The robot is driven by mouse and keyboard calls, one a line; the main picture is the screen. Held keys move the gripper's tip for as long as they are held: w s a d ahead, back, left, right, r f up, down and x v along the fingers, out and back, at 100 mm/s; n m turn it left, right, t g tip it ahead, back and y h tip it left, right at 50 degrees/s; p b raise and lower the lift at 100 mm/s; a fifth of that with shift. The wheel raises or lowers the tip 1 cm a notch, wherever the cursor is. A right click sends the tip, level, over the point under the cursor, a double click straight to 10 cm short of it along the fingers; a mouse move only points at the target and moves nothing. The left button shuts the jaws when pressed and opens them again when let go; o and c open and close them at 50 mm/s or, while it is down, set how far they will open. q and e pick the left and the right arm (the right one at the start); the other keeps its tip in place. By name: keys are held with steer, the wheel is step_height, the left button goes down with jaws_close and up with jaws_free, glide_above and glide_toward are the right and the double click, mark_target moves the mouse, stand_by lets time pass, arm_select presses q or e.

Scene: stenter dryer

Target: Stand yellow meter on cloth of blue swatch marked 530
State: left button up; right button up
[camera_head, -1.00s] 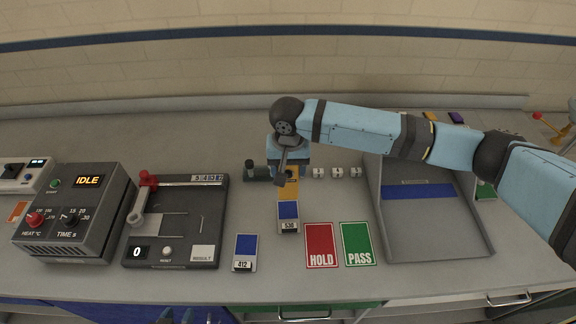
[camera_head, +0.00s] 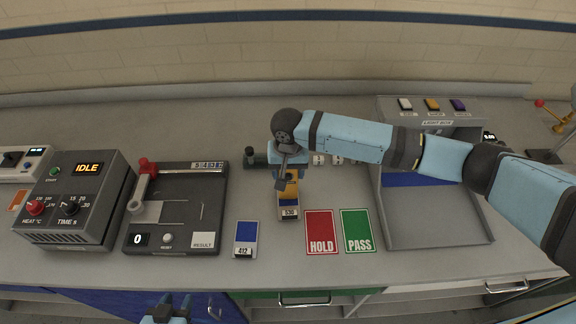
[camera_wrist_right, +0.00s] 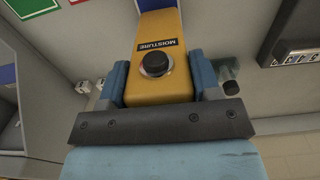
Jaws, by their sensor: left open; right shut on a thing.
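The yellow meter (camera_head: 290,190) is in my right gripper (camera_head: 287,181), over the far part of the swatch marked 530 (camera_head: 289,213). In the right wrist view the meter (camera_wrist_right: 158,28) carries a MOISTURE label and a black knob, between both fingers of the gripper (camera_wrist_right: 160,80). A sliver of blue cloth shows past the meter's far end in both views. Whether the meter touches the cloth I cannot tell. The blue swatch marked 412 (camera_head: 246,237) lies to the left. My left gripper (camera_head: 168,309) is open and empty at the bottom edge, off the counter.
Red HOLD (camera_head: 321,232) and green PASS (camera_head: 357,231) cards lie right of swatch 530. A grey light box (camera_head: 437,222) stands further right. A tester with a red-knobbed lever (camera_head: 175,225) and an IDLE heater box (camera_head: 75,205) stand left. The front counter strip is clear.

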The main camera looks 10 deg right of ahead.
stand_by(0.4)
steer(key=o, duration=1.1)
step_height(320, 180, up, 12)
steer(key=shift+r+b, duration=0.2)
steer(key=shift+b, duration=0.8)
steer(key=shift+r, duration=0.65)
steer(key=shift+s, duration=0.1)
